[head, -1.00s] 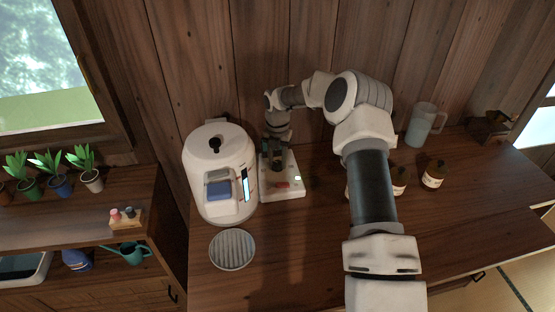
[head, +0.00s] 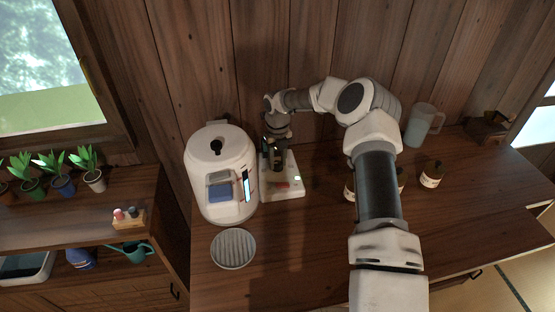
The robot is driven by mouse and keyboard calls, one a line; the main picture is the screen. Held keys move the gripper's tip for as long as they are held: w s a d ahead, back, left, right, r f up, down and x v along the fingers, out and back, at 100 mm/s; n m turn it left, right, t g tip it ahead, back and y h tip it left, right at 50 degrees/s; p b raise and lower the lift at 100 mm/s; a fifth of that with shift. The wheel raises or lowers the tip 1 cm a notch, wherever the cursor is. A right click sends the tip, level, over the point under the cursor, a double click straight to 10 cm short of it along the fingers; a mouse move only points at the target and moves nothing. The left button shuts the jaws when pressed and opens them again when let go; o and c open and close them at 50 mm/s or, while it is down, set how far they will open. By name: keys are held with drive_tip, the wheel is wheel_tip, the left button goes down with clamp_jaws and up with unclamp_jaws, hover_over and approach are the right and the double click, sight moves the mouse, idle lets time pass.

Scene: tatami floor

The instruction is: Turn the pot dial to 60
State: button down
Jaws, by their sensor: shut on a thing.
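The white electric pot (head: 212,150) stands on the wooden table near the wall, with a black knob on its lid, a blue panel and a lit strip on its front. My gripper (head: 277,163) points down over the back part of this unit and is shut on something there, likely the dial. The dial itself is hidden by my gripper, and I cannot read its value.
A round grey ribbed plate (head: 233,249) lies in front of the pot. A shelf with potted plants (head: 60,182) is at left. The table's front right is clear.

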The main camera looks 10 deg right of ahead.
sight(277, 163)
idle(0.6)
drive_tip(key=shift+c, duration=2.4)
unclamp_jaws()
drive_tip(key=shift+r, duration=0.1)
wheel_tip(277, 163, up, 17)
drive_tip(key=p, duration=0.1)
drive_tip(key=shift+r, duration=0.15)
